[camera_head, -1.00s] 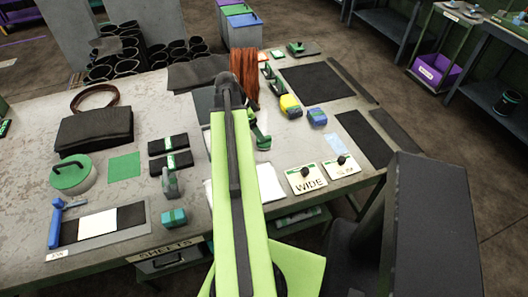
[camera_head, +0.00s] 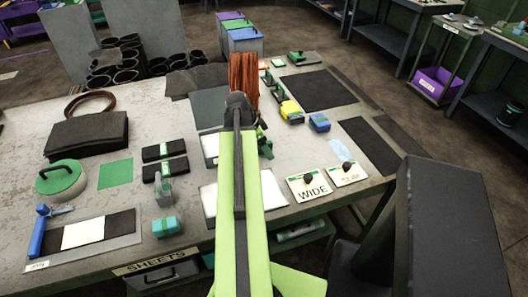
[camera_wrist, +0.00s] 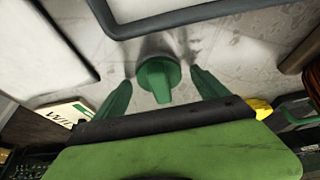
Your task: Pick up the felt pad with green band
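A teal block with a green band (camera_head: 166,227) sits nearer the front edge. My gripper (camera_wrist: 161,76) is open in the wrist view, its green fingers spread on either side of a green knob-like thing (camera_wrist: 158,84). Nothing is clasped. In the head view my arm hides most of the gripper. The banded pads do not show clearly in the wrist view.
A grey-green gripped item (camera_head: 164,190) stands just in front of the pads. A green-lidded round tub (camera_head: 62,180) and a green sheet (camera_head: 116,173) lie left. WIDE (camera_head: 311,188) and SLIM (camera_head: 347,174) signs, a yellow block (camera_head: 291,112) and a blue block (camera_head: 319,122) lie right.

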